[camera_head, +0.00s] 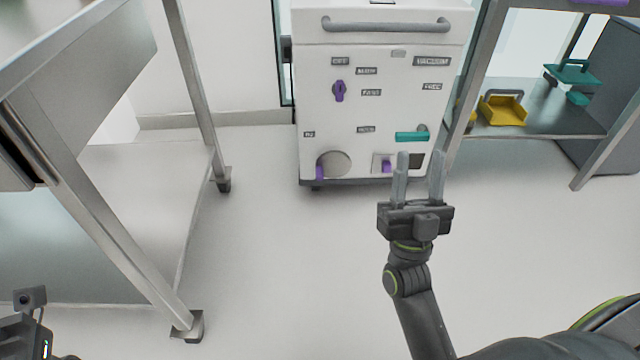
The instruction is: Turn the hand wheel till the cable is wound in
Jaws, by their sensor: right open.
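A white cabinet (380,75) on a low dark base stands ahead. A round grey disc (336,163) with a purple grip (320,172) at its left edge is low on its front; it looks like the hand wheel. I cannot make out a cable. My right gripper (419,162) is open and empty, its two fingers pointing toward the lower right of the cabinet front. In the picture it is to the right of the disc. Its fingers cover part of a small panel there. My left gripper's fingers are not visible.
The cabinet also has a purple knob (339,91), a teal handle (411,137), a small purple tab (387,167) and a top bar (385,25). A metal table (120,180) stands left. A shelf (550,120) with a yellow tray (502,111) stands right. The floor between is clear.

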